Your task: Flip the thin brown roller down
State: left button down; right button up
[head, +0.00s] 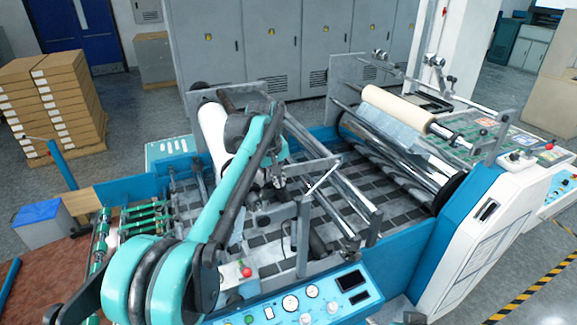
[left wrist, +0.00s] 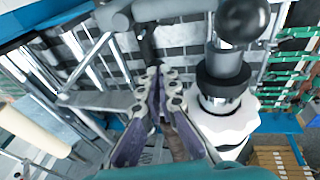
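My left gripper (head: 272,178) is low over the middle of the laminating machine, beside the white roll (head: 214,135). In the left wrist view, its fingers (left wrist: 158,80) point at the machine bed, with the tips close together. I cannot tell whether they are shut or hold something. A small brownish patch (left wrist: 176,146) shows between the finger bases; I cannot tell whether it is the thin brown roller. No thin brown roller stands out clearly in the head view; my left arm covers part of the machine. My right gripper is not in view.
A thick cream roll (head: 398,107) lies on the machine's far right side, above shiny steel rollers (head: 395,160). Metal bars and brackets (head: 304,235) stand close to my left gripper. A control panel (head: 310,302) is at the front. Stacked boxes (head: 58,100) stand at the left.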

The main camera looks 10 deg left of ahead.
pick_arm(q)
jog(key=shift+s+a+f, duration=0.1)
jog(key=shift+s+f, duration=0.25)
jog(key=shift+f, duration=0.35)
jog(key=a+p+v, duration=0.1)
jog(key=p+v, duration=0.1)
jog(key=v, duration=1.3)
